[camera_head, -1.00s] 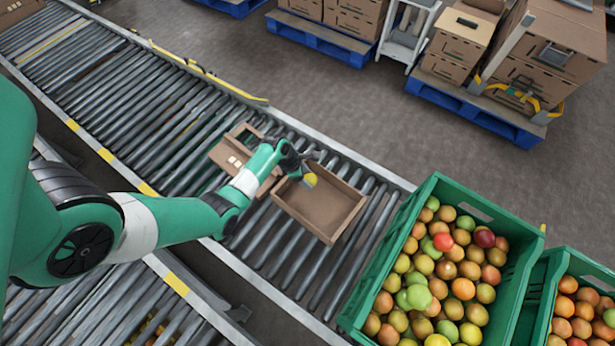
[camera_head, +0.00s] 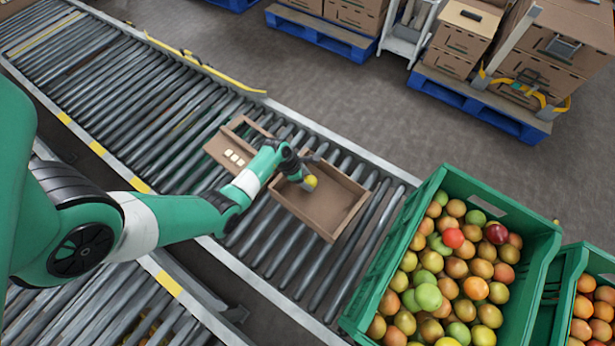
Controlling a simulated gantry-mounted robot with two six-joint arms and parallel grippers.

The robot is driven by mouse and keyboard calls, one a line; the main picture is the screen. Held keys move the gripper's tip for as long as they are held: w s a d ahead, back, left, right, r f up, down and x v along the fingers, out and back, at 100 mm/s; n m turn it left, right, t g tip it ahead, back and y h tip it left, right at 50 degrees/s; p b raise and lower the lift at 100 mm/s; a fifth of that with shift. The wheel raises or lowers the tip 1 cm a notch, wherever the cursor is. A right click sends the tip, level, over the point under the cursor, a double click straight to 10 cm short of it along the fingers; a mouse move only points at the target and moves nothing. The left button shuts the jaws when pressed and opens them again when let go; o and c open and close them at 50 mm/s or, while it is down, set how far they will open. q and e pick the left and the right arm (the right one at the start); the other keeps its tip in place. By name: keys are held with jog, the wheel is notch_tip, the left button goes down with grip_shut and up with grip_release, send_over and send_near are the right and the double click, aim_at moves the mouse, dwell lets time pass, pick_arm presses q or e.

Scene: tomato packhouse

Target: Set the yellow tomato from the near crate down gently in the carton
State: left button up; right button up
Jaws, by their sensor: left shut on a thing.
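A yellow tomato (camera_head: 311,181) is held in my left gripper (camera_head: 307,179), at the upper left part of the open carton (camera_head: 327,221). The carton is a brown, shallow box on the roller conveyor and its bare floor shows. I cannot tell whether the tomato touches the carton floor. My left gripper is small in the picture and shut on the tomato. The near green crate (camera_head: 364,298) stands at the lower right, full of green, orange and red tomatoes. My right gripper is not in view.
Another brown box (camera_head: 222,157) with small pale objects sits beside the carton, partly behind my arm. A second green crate (camera_head: 574,262) of tomatoes stands at the right edge. The conveyor's rollers (camera_head: 130,85) are bare at the upper left. Stacked boxes on blue pallets (camera_head: 480,106) stand at the back.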

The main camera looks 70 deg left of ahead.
pick_arm(q)
jog(key=shift+f+b, duration=0.35)
jog(key=shift+f, duration=0.2)
dwell(0.4)
jog(key=o, duration=1)
jog(key=shift+c, duration=0.4)
jog(key=shift+c, duration=1.3)
notch_tip(320, 180, up, 7)
jog(key=p, duration=0.8)
